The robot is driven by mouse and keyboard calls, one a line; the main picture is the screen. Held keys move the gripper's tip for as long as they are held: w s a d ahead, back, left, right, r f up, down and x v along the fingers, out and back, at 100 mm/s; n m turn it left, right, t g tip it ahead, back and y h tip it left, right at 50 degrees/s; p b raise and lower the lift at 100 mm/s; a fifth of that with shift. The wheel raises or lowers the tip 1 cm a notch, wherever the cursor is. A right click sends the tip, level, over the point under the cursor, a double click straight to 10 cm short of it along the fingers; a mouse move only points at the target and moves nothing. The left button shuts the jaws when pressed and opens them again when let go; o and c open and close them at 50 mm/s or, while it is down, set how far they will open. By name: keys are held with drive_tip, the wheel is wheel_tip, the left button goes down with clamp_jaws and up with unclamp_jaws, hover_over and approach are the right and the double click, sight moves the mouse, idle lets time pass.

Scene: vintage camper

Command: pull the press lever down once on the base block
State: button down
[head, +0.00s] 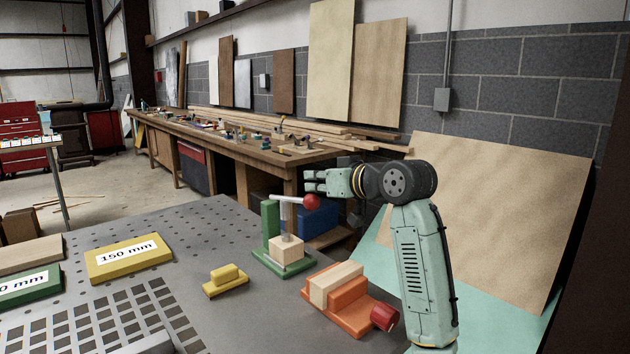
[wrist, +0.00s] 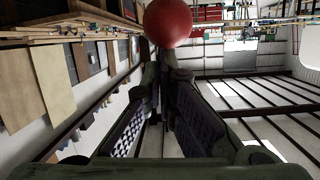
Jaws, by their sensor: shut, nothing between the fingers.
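The press stands on the grey table with a green base plate (head: 270,262) and an upright green post (head: 270,222). Its pale lever (head: 285,198) runs nearly level from the post top to a red ball knob (head: 311,201). A grey ram hangs over the pale wooden base block (head: 286,250). My gripper (head: 308,180) is shut and empty, and in the head view its fingertips appear just above the knob. In the wrist view the red knob (wrist: 167,22) shows beyond the closed fingertips (wrist: 170,72). I cannot tell whether they touch.
An orange vise (head: 340,302) with a wooden piece and red knob stands right of the press. A small yellow block (head: 225,280) lies to the left, with a yellow 150 mm block (head: 128,258) farther left. A long workbench (head: 230,150) stands behind.

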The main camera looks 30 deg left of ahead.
wheel_tip(320, 180, down, 9)
drive_tip(key=d+t+y+b, duration=0.1)
drive_tip(key=y+b, duration=0.1)
drive_tip(key=b, duration=0.6)
drive_tip(key=shift+s+d+r, duration=0.2)
drive_tip(key=shift+s+d, duration=0.15)
drive_tip(key=shift+f, duration=0.1)
drive_tip(key=r+p, duration=0.2)
drive_tip(key=r, duration=0.1)
drive_tip(key=r+p, duration=0.1)
drive_tip(key=r, duration=0.1)
drive_tip(key=shift+w+a+p, duration=0.3)
drive_tip(key=shift+p, duration=0.1)
drive_tip(key=f+b+v, duration=0.2)
drive_tip(key=b+v, duration=0.1)
drive_tip(key=v, duration=0.7)
drive_tip(key=shift+y+b, duration=0.3)
drive_tip(key=shift+b, duration=0.05)
drive_tip(key=shift+d+f, duration=0.1)
